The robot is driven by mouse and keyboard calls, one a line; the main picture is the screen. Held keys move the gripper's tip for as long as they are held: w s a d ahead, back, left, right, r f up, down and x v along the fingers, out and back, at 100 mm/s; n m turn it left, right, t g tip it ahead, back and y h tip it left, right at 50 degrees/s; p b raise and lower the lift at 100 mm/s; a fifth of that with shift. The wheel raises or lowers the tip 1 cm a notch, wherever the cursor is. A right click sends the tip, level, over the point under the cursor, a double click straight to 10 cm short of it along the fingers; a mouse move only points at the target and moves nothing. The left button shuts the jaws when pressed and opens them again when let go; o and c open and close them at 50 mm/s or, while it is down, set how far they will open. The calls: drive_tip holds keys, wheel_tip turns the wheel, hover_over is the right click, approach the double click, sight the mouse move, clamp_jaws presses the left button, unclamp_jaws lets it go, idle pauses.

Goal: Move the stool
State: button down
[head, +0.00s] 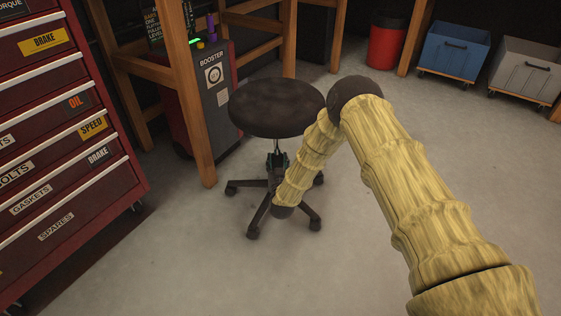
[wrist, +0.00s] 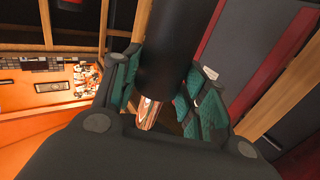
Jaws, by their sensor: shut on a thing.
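The stool has a round dark seat (head: 275,106), a thin central column and a black wheeled base (head: 257,215) standing on the floor, in the middle of the head view. My gripper (head: 277,162) is below the seat, with its teal fingers on both sides of the column. In the wrist view my gripper (wrist: 163,90) is shut on the stool's black column (wrist: 166,55), with a shiny metal rod showing beside it. My arm hides part of the seat's right edge and of the base.
A red drawer cabinet (head: 65,130) stands at the left. Wooden bench legs (head: 185,95) and a booster unit (head: 214,85) are close behind the stool. A red bin (head: 386,42), a blue bin (head: 453,50) and a grey bin (head: 524,70) stand at the back right. Floor in front is clear.

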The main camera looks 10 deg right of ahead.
drive_tip(key=shift+s+a+r, duration=0.1)
drive_tip(key=shift+s+a, duration=0.2)
drive_tip(key=shift+a, duration=0.25)
drive_tip(key=shift+s+a, duration=0.3)
drive_tip(key=shift+a, duration=0.25)
drive_tip(key=c, duration=0.7)
unclamp_jaws()
drive_tip(key=shift+d, duration=0.2)
drive_tip(key=s, duration=1.2)
drive_tip(key=shift+a, duration=0.35)
